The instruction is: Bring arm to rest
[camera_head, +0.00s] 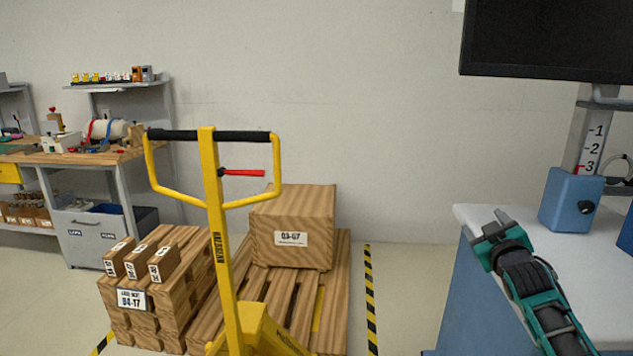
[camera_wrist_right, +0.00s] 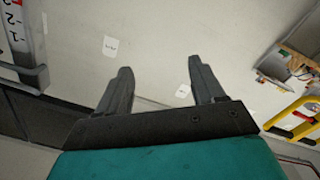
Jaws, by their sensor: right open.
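My right arm comes in from the lower right in the head view, green and black. Its right gripper (camera_head: 500,217) is raised in front of the left edge of a white-topped blue cart (camera_head: 480,217). In the right wrist view the right gripper (camera_wrist_right: 160,85) has its two dark fingers apart, with nothing between them but the pale wall behind. My left gripper is not in view.
A blue box (camera_head: 570,200) stands on the cart, below a dark monitor (camera_head: 545,40). To the left are a yellow pallet jack (camera_head: 222,240), a wooden pallet (camera_head: 335,310) with a carton (camera_head: 293,230), and a workbench (camera_head: 90,157). Floor between pallet and cart is clear.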

